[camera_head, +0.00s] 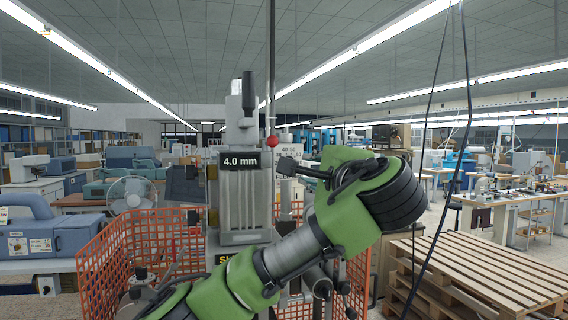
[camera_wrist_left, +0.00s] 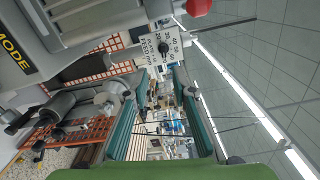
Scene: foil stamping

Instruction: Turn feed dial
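The feed dial is a black knob (camera_wrist_left: 163,47) on a white plate (camera_wrist_left: 166,42) marked with numbers and "FEED", upper middle in the left wrist view. I see no contact with the knob. A black display (camera_head: 240,161) on the column reads "4.0 mm". My right gripper is not in view.
A red ball knob (camera_head: 272,141) sits just above the dial plate; it also shows in the left wrist view (camera_wrist_left: 198,6). Orange mesh guards (camera_head: 130,245) flank the machine. Wooden pallets (camera_head: 490,270) are stacked at right. A fan (camera_head: 131,194) stands at left.

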